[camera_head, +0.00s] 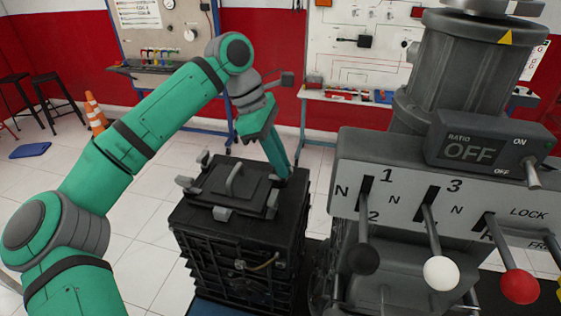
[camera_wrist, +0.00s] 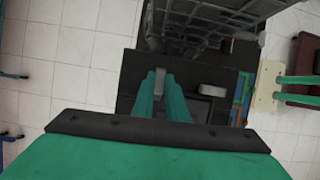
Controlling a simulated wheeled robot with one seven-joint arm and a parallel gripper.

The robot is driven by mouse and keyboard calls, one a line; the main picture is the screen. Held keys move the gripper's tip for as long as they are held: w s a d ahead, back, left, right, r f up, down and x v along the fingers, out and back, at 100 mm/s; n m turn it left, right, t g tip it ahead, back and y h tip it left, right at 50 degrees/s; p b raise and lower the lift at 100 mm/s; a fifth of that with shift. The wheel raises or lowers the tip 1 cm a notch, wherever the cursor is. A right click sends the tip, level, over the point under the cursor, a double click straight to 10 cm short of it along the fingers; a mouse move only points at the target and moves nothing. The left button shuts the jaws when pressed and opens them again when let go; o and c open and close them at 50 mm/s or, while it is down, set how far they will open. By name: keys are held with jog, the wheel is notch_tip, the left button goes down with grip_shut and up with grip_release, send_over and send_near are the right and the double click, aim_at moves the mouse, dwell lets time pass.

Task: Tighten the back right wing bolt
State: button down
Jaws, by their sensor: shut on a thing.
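A black ribbed box (camera_head: 235,245) stands on the floor in the middle of the head view. Its lid (camera_head: 212,185) carries a raised grey handle (camera_head: 234,178) and grey wing bolts around the edge, among them one at the front (camera_head: 222,213) and one at the left (camera_head: 185,182). My gripper (camera_head: 284,172) points down at the back right corner of the lid and is shut on the back right wing bolt. The fingers hide that bolt in the head view. In the wrist view a small grey part, the wing bolt (camera_wrist: 159,82), shows between the green fingers.
A large grey machine with a lever panel (camera_head: 440,190) stands close on the right of the box. Workbenches and wall boards are at the back. Stools (camera_head: 48,95) and an orange cone (camera_head: 95,112) are at the left. Tiled floor left of the box is clear.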

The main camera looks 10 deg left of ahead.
jog(key=shift+m, duration=0.3)
jog(key=c, duration=1.8)
grip_release()
jog(key=shift+o, duration=0.2)
jog(key=shift+r, duration=0.1)
jog(key=v, duration=1)
jog(key=shift+a+r, duration=0.25)
jog(key=shift+w, duration=0.15)
